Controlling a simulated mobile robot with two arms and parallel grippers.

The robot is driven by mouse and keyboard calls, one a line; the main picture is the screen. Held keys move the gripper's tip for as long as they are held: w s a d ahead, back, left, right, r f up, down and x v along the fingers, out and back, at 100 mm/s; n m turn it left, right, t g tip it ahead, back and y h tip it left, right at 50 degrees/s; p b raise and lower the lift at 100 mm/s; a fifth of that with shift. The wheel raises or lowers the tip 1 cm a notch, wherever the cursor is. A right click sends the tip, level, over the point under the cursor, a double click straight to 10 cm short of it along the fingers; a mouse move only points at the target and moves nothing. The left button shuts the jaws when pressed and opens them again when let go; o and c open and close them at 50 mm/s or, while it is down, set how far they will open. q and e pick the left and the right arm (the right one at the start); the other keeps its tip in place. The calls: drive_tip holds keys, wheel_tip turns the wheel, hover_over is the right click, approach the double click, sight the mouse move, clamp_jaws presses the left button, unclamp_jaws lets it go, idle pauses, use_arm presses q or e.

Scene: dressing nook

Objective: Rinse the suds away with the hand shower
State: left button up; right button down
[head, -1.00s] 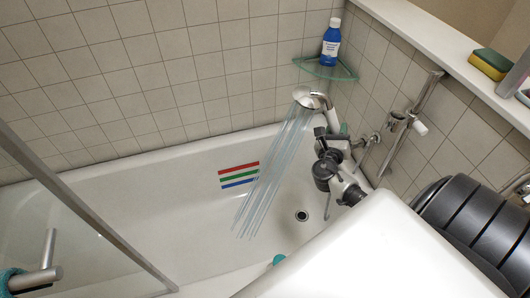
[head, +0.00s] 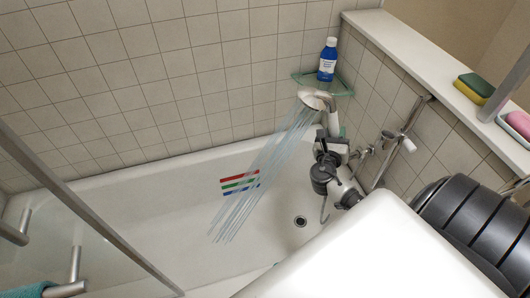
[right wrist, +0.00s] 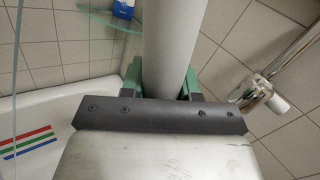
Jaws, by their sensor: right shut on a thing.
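The hand shower (head: 313,98) has a pale round head and a grey handle, which also shows in the right wrist view (right wrist: 174,45). My right gripper (head: 334,133) is shut on the handle; its green fingers sit on both sides of it in the right wrist view (right wrist: 162,82). Bluish water streams run from the head down and left into the white bathtub (head: 130,190), crossing the right part of the red, green and blue stripes (head: 238,183) on its wall. I cannot make out suds on the white tub. My left gripper is out of view.
A blue bottle (head: 327,62) stands on a glass corner shelf (head: 312,84) close above the shower head. A wall rail with a holder (head: 390,141) is at the right. Sponges (head: 475,87) lie on the ledge. A glass screen frame (head: 90,220) crosses the left.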

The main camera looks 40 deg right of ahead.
drive_tip(key=shift+s+a+r+m+g+p, duration=0.15)
drive_tip(key=shift+a+r+m+p, duration=0.25)
drive_tip(key=shift+r+p, duration=1.9)
drive_tip(key=shift+s+a+r+m+g+p, duration=0.15)
drive_tip(key=shift+a+r+m+p, duration=0.25)
drive_tip(key=shift+r+p, duration=1.95)
drive_tip(key=shift+s+a+r+m+p, duration=0.3)
drive_tip(key=shift+r+m+p, duration=0.2)
drive_tip(key=shift+r+p, duration=1.8)
drive_tip(key=shift+r, duration=0.2)
drive_tip(key=shift+a+r+m, duration=0.25)
drive_tip(key=shift+r+m, duration=0.05)
drive_tip(key=shift+r, duration=0.85)
